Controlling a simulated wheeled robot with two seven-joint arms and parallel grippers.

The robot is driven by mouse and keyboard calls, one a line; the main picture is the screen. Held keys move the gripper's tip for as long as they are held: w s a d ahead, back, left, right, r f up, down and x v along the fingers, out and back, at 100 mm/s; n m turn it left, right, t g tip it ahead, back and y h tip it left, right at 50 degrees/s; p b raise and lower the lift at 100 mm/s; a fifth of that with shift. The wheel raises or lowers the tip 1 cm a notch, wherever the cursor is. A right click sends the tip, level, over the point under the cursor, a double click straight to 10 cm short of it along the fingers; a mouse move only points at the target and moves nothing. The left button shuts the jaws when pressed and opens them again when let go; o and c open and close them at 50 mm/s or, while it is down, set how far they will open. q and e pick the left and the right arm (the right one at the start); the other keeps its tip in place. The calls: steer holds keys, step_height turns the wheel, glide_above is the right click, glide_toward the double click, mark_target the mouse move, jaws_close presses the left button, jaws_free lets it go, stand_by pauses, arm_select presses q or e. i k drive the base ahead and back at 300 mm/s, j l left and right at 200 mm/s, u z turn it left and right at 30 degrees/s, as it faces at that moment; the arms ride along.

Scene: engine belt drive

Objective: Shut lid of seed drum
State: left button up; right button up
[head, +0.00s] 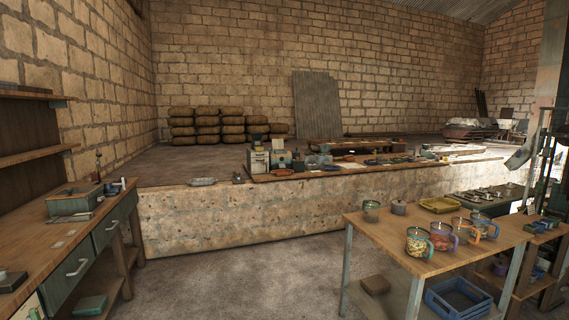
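I cannot make out a seed drum or its lid for certain in the head view. Several glass jars with coloured handles stand on the wooden table at the right, one of them a jar with a teal handle (418,242). A small grey round pot (398,207) sits behind them, near a clear green jar (371,210). Small machines and containers, including a pale box-like unit (258,161), stand on the long raised counter, too small to tell apart. Neither of my grippers shows.
A wooden workbench (35,238) with green drawers runs along the left. The right table (385,233) carries a yellow tray (439,205); a blue crate (458,299) sits below. A stone ledge (225,220) crosses behind. The floor (250,280) between the benches is clear.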

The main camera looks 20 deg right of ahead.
mark_target(276, 143)
steer(key=i+l+z, duration=0.1)
steer(key=z, duration=0.2)
steer(key=i+z, duration=0.3)
steer(key=i+j+u, duration=0.3)
steer(key=i, duration=1.25)
steer(key=i+l+u, duration=0.15)
steer(key=i+u, duration=0.15)
steer(key=i, duration=1.3)
steer(key=i+l+z, duration=0.2)
steer(key=i+z, duration=1.05)
steer(key=i, duration=0.15)
steer(key=i+j+z, duration=0.8)
steer(key=i+l+z, duration=0.25)
steer(key=z, duration=0.2)
steer(key=i+z, duration=0.9)
steer(key=i+j+z, duration=0.25)
steer(key=i+z, duration=0.2)
steer(key=i+j+z, duration=0.3)
steer(key=z, duration=0.15)
steer(key=i+j+z, duration=0.4)
steer(key=k, duration=0.1)
